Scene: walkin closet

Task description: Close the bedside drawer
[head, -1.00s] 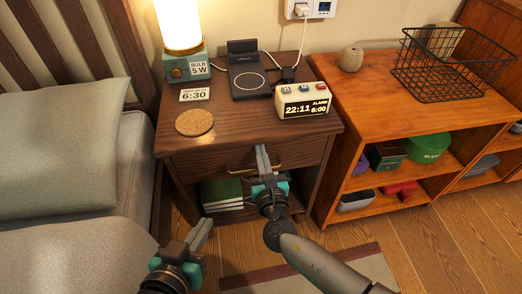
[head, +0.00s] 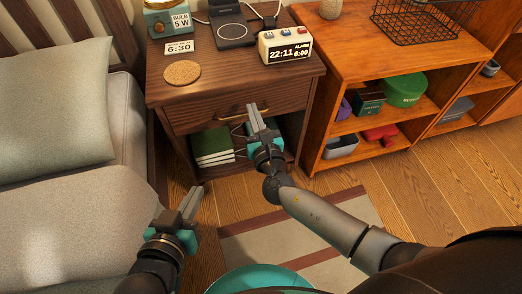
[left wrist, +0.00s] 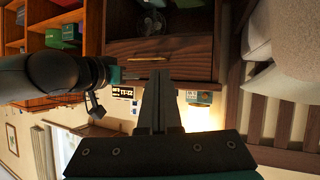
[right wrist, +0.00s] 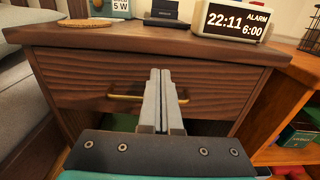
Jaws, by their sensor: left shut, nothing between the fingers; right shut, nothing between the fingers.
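The bedside table (head: 215,70) is dark brown wood, with one drawer (head: 200,116) under its top. The drawer front bears a brass handle (head: 232,117) and looks flush or nearly flush; I cannot tell if a small gap is left. The right wrist view shows the drawer front (right wrist: 75,75) close up, its handle (right wrist: 120,97) partly behind my fingers. My right gripper (head: 256,108) is shut and empty, pointing at the drawer front by the handle's right end; contact cannot be told. My left gripper (head: 196,192) is shut and empty, low beside the bed, apart from the table.
An alarm clock (head: 285,47), a charger (head: 232,30), a cork coaster (head: 182,72) and a lamp base (head: 167,20) stand on the table. Books (head: 212,145) lie in its open lower shelf. The bed (head: 60,200) is at left, an orange shelf unit (head: 345,60) at right.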

